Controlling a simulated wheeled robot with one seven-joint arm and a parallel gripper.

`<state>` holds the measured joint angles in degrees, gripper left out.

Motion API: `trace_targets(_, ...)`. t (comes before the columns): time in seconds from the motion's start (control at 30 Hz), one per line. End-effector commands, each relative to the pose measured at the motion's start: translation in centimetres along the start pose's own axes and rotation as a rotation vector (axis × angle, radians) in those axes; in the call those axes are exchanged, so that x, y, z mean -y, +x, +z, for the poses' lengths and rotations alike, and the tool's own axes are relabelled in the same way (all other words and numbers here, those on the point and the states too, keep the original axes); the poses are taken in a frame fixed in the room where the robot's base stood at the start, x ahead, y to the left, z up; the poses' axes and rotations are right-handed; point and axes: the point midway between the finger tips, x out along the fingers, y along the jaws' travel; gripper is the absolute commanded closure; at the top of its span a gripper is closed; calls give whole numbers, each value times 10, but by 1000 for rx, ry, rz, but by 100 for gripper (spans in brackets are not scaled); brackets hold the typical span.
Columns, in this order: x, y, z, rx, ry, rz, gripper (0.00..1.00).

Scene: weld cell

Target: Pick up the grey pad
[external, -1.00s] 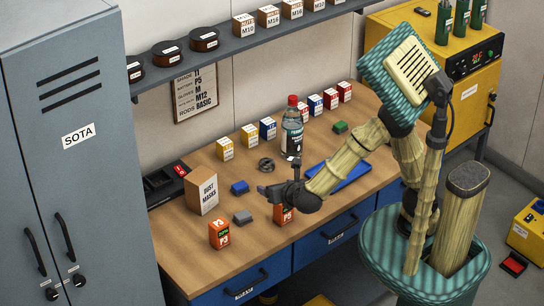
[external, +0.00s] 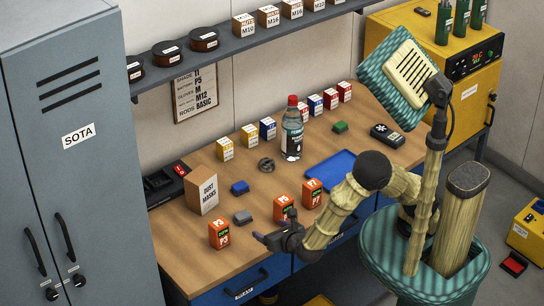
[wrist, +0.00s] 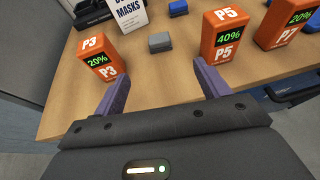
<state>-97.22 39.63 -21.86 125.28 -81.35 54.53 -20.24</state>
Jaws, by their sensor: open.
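The grey pad (external: 243,217) lies flat on the workbench, between the orange P3 box and the blue pad. In the wrist view the grey pad (wrist: 160,42) is ahead of my gripper, roughly centred beyond the two fingers. My gripper (external: 268,238) is at the bench's front edge, nearer the front than the pad and apart from it. In the wrist view its purple fingers (wrist: 163,90) are spread wide with nothing between them.
The orange P3 box (external: 219,234) stands left of the gripper; the orange P5 box (external: 284,208) and P7 box (external: 312,193) stand to its right. A blue pad (external: 240,187) and dust masks box (external: 202,190) are behind. A blue tray (external: 330,168) lies right.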

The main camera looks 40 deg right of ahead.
Motion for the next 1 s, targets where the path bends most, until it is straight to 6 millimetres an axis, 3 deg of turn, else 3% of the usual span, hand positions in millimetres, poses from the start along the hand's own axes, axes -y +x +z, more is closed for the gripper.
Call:
trace_targets(0.23,0,13,1,1,1,-2,25)
trace_targets(0.8,0,110,1,1,1,-4,25)
trace_targets(1.0,0,122,0,-1,1,0,25)
